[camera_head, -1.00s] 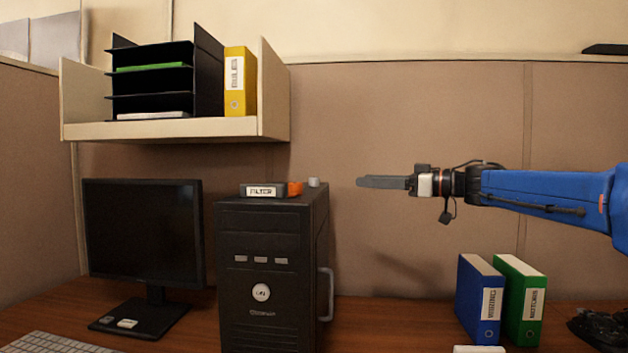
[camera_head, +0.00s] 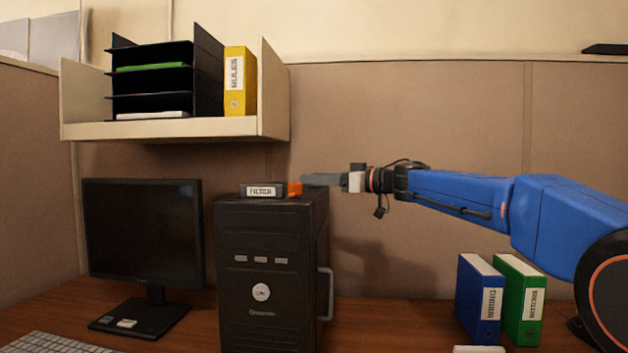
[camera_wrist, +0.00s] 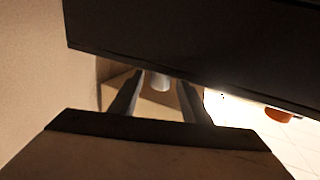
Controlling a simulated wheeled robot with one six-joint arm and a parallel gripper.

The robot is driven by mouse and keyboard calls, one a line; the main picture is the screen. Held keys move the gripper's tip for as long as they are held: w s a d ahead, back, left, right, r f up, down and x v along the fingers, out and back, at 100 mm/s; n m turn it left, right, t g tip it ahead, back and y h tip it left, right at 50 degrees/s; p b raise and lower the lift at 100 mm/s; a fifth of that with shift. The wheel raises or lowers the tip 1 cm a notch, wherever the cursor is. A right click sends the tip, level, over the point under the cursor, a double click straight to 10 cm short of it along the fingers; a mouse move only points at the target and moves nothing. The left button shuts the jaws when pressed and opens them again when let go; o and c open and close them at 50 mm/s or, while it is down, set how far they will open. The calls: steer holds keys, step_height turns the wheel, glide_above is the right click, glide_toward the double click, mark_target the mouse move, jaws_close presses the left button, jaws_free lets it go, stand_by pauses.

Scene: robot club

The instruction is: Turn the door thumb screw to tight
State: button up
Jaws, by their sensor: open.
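The black computer case (camera_head: 265,262) stands on the desk with a grey handle (camera_head: 326,295) on its right side. My gripper (camera_head: 306,180) points left, level with the case's top right edge in the head view. The gripper hides the screw in the head view. Its turned position cannot be read.
A box labelled FILTER (camera_head: 264,190) and an orange object (camera_head: 295,189) lie on the case top, close to my fingertips. A monitor (camera_head: 145,235) stands left, under a shelf (camera_head: 180,129). Blue (camera_head: 480,300) and green (camera_head: 521,300) binders stand right. Air under my arm is clear.

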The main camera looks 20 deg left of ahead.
steer(key=shift+a, duration=0.45)
steer(key=c, duration=1)
steer(key=shift+s+m+t, duration=0.1)
steer(key=shift+m+t, duration=0.6)
steer(key=shift+t, duration=0.4)
steer(key=shift+c, duration=0.2)
steer(key=shift+m+t+h, duration=0.6)
steer(key=shift+m+t, duration=0.2)
steer(key=shift+t, duration=0.4)
steer(key=o, duration=1)
